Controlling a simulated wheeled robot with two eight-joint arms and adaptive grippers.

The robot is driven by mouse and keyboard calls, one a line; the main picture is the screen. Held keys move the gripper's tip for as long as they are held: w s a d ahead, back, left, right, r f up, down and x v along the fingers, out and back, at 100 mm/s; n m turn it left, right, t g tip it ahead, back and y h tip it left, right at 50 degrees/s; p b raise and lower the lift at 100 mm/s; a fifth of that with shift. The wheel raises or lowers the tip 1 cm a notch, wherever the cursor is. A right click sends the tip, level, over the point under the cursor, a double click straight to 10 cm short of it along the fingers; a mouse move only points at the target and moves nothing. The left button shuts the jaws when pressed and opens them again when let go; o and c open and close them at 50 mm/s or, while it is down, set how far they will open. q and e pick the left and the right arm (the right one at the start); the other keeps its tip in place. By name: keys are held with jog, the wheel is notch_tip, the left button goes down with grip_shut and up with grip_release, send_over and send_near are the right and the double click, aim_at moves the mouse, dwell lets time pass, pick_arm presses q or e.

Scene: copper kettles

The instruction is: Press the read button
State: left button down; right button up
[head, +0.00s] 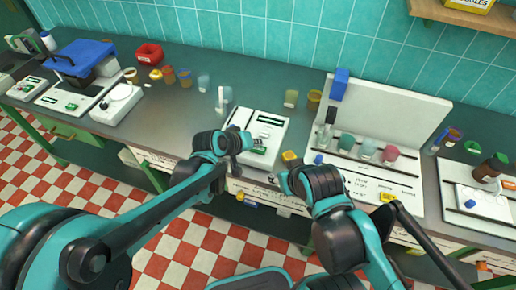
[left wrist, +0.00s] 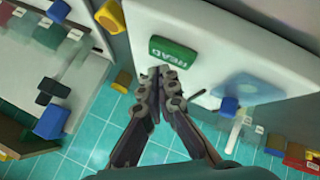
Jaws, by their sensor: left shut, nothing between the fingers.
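The read button is a green block marked READ (left wrist: 174,55) on a white device (left wrist: 215,30) in the left wrist view. In the head view the white device (head: 270,122) stands on the counter, with the green button (head: 259,151) at its near edge. My left gripper (head: 250,142) is at the device's near left, beside the button. Its fingers (left wrist: 163,71) are shut and empty, their tips close to the button's edge. I cannot tell whether they touch it. My right gripper (head: 277,177) is near the counter's front edge; its jaws are unclear.
A yellow block (head: 290,156) sits right of the device. Further right, a white stand (head: 385,115) holds several coloured cups. Small cups (head: 185,78) and a blue-lidded machine (head: 80,75) are to the left. Clear counter lies left of the device.

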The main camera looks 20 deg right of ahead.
aim_at(256, 150)
pick_arm(q)
jog(key=shift+f, duration=0.3)
jog(key=shift+f+b, duration=0.45)
jog(key=shift+b, duration=0.1)
dwell(0.5)
jog(key=shift+r, duration=0.15)
jog(key=shift+r+p, duration=0.75)
jog(key=shift+r, duration=0.05)
notch_tip(256, 150, up, 5)
jog(key=p, duration=0.4)
dwell(0.3)
dwell(0.5)
